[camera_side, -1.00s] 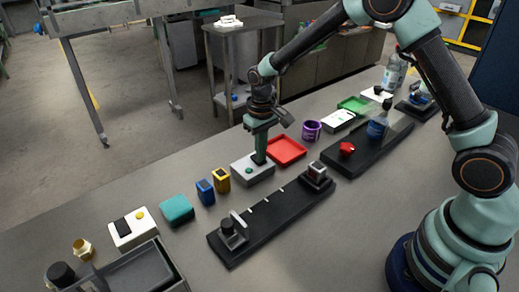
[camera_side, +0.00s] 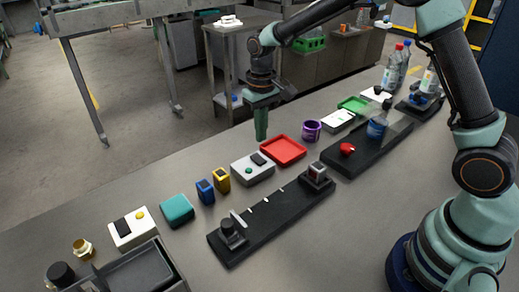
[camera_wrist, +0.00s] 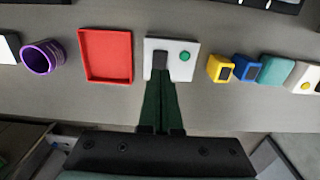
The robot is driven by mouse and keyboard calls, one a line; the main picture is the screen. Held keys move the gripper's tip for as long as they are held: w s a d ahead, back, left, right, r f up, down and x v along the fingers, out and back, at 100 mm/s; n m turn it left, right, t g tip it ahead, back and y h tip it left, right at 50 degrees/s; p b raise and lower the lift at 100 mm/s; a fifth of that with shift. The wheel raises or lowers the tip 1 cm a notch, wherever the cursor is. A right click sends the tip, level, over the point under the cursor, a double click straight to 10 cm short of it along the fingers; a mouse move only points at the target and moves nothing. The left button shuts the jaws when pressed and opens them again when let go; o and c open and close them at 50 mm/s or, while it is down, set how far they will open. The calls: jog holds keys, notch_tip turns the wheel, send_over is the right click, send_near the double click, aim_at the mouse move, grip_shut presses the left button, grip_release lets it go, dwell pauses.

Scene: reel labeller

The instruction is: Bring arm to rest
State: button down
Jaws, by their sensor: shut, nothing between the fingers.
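My gripper (camera_side: 261,124) is shut and empty. In the side view it hangs pointing down, in the air above and beyond the white box with a green button and a dark patch (camera_side: 252,168). In the wrist view my shut green fingers (camera_wrist: 162,108) show in front of that same box (camera_wrist: 172,45), overlapping its lower edge in the picture. A gap shows between fingers and box in the side view.
A red tray (camera_side: 283,150), a purple cup (camera_side: 312,130), yellow and blue holders (camera_side: 206,190) and a teal block (camera_side: 177,210) stand nearby. A long black rail (camera_side: 270,220) lies in front. Bottles (camera_side: 400,65) stand at the far right.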

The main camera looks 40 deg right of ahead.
jog(key=shift+r, duration=0.25)
jog(key=s+d+r+t, duration=0.25)
jog(key=s+r, duration=0.35)
jog(key=r, duration=0.4)
jog(key=s+d+r+t, duration=0.1)
jog(key=s, duration=0.5)
jog(key=s+d+r+t, duration=0.2)
jog(key=s, duration=0.4)
jog(key=shift+r, duration=0.25)
